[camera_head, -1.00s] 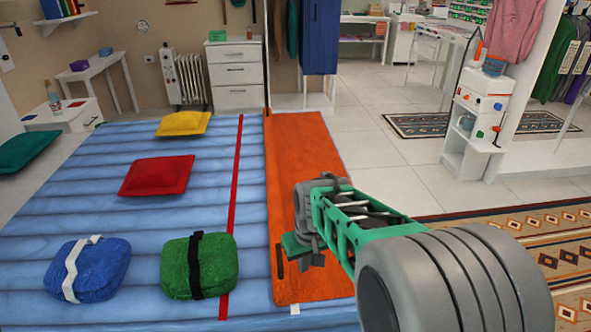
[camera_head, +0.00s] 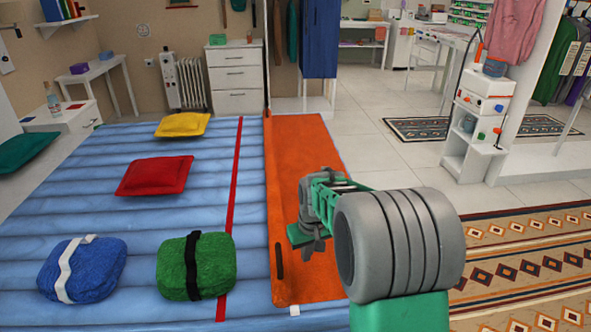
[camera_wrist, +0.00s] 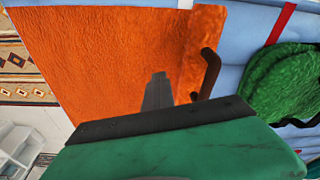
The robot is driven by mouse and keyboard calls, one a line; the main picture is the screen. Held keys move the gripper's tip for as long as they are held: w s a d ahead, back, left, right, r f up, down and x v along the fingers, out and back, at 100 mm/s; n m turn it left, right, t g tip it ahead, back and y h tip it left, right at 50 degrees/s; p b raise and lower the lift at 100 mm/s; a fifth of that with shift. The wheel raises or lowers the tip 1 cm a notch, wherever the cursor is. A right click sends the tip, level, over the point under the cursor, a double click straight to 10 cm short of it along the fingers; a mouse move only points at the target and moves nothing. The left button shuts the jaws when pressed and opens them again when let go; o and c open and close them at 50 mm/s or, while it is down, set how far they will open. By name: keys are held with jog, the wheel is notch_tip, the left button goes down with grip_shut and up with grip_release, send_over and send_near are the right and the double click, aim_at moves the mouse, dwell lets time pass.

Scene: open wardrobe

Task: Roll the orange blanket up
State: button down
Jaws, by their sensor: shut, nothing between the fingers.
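The orange blanket (camera_head: 312,172) lies mostly flat along the right side of the blue mattress, with a raised edge along its left side. It also fills much of the wrist view (camera_wrist: 110,60). A dark handle-like bar (camera_head: 279,260) stands at the blanket's near left edge; it shows in the wrist view (camera_wrist: 208,72) close to the fingers. My gripper (camera_head: 303,240) is above the near part of the blanket, right of the dark bar. In the wrist view its fingers (camera_wrist: 157,92) are together and empty. Whether they touch the blanket I cannot tell.
On the blue mattress (camera_head: 90,200) lie a green bundle (camera_head: 215,265), a blue bundle (camera_head: 105,272), a red pillow (camera_head: 155,176) and a yellow pillow (camera_head: 183,125). A red strip (camera_head: 234,180) runs left of the blanket. Patterned rug (camera_head: 530,260) and open floor lie to the right.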

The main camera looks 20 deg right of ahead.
jog(key=shift+w+d+f, duration=0.35)
jog(key=shift+w+f, duration=0.35)
jog(key=shift+r, duration=0.1)
jog(key=c, duration=1.1)
grip_release()
jog(key=r+p, duration=0.2)
jog(key=s+r+p, duration=0.1)
jog(key=r+p, duration=0.1)
jog(key=r, duration=0.1)
jog(key=r+p, duration=0.2)
jog(key=shift+s+d+r, duration=0.1)
jog(key=shift+s+r, duration=0.1)
jog(key=shift+r, duration=0.2)
